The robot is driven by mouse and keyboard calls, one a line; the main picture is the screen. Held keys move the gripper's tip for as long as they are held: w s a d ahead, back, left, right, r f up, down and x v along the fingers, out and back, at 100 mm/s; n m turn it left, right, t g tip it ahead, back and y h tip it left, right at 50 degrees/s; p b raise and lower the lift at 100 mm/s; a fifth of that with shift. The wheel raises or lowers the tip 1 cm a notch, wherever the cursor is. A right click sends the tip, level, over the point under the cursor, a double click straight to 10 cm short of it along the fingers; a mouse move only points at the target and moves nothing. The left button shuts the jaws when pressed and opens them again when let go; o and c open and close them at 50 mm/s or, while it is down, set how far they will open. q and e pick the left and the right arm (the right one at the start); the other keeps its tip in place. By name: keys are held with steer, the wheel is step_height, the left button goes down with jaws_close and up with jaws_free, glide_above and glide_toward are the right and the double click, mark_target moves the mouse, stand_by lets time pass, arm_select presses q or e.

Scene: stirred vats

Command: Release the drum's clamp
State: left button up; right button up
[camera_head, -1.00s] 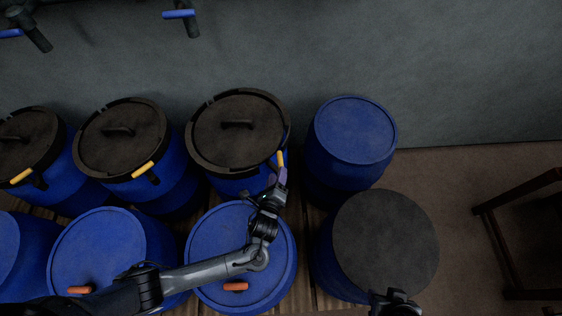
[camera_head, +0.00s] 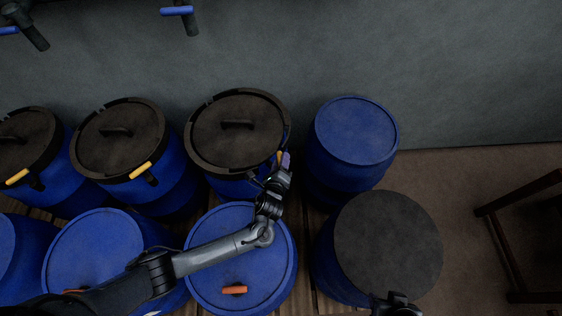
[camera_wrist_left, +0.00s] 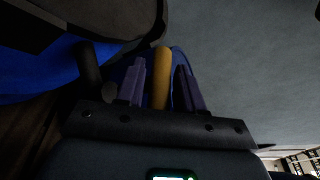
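The drum (camera_head: 232,188) in the back row, third from the left, is blue with a dark lid (camera_head: 238,140) and a dark clamp ring. The clamp's yellow lever (camera_head: 280,157) is at the ring's right front. It also shows in the left wrist view (camera_wrist_left: 161,80). My left gripper (camera_head: 286,160) is at this lever. In the left wrist view, its two purple fingers (camera_wrist_left: 160,85) stand on either side of the lever, with narrow gaps, so it looks open. My right gripper (camera_head: 398,304) shows only partly at the bottom edge; its fingers are unclear.
Two more clamped drums with yellow levers (camera_head: 141,170) stand to the left. Blue-lidded drums (camera_head: 240,285) with orange handles stand in front. A plain blue drum (camera_head: 355,130) and a dark-topped drum (camera_head: 388,245) stand to the right. Taps (camera_head: 180,12) hang at top left.

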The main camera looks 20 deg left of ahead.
arm_select(q)
jaws_close()
steer(key=shift+d+n+g+y+p, duration=0.1)
steer(key=shift+n+g+y+p, duration=0.2)
steer(key=shift+n+y, duration=0.7)
steer(key=n+g+y, duration=0.1)
steer(key=n+y, duration=0.1)
steer(key=y, duration=0.1)
steer(key=shift+f+b, duration=0.1)
steer(key=shift+b, duration=0.2)
steer(key=shift+g+y, duration=0.3)
steer(key=shift+o, duration=1.5)
jaws_free()
steer(key=shift+a, duration=0.2)
steer(key=shift+d, duration=0.1)
